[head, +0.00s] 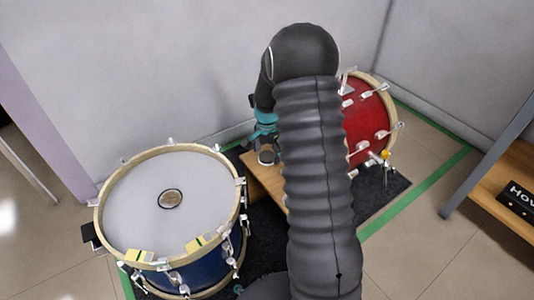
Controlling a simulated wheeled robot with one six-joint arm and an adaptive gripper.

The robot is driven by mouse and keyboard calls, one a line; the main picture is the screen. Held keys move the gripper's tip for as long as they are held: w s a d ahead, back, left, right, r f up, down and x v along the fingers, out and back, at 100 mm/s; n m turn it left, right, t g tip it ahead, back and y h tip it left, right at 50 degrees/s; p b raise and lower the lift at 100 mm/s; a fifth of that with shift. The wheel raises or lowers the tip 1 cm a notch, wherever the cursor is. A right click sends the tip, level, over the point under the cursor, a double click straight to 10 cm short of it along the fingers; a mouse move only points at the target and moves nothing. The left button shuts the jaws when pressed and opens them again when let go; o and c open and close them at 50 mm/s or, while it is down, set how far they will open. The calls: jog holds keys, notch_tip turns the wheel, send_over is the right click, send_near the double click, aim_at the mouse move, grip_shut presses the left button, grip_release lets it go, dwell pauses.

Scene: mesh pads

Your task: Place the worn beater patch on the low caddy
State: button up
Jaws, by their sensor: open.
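A low wooden piece (262,181), perhaps the low caddy, stands between the drums, largely hidden behind my black sleeved arm. My teal wrist parts show beside the arm, above this wood.
A red drum (368,122) stands on its side behind my arm at right. Yellow pieces (140,256) sit on the blue drum's near rim. A dark mat (385,189) with green tape borders lies beneath. A wooden shelf (498,178) is at right; walls close off the back.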

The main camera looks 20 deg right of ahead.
aim_at(267, 156)
jog(key=s+a+r+n+t+p, duration=0.1)
jog(key=s+a+r+n, duration=0.15)
jog(key=r, duration=0.85)
jog(key=s+a+r+n+p, duration=0.15)
jog(key=s+r, duration=0.25)
jog(key=r, duration=0.6)
jog(key=s+a+r+n+t, duration=0.1)
jog(key=s+a+r+n, duration=0.1)
jog(key=s, duration=0.6)
jog(key=s+a+r+n+t, duration=0.2)
jog(key=s+a+r+n, duration=0.1)
jog(key=s, duration=0.5)
jog(key=s+a+r+n+t, duration=0.1)
jog(key=s+a+r+n, duration=0.2)
jog(key=s, duration=0.5)
jog(key=shift+s+a+n+t+b, duration=0.15)
jog(key=shift+s+n+t+b, duration=0.15)
jog(key=shift+s+n, duration=0.1)
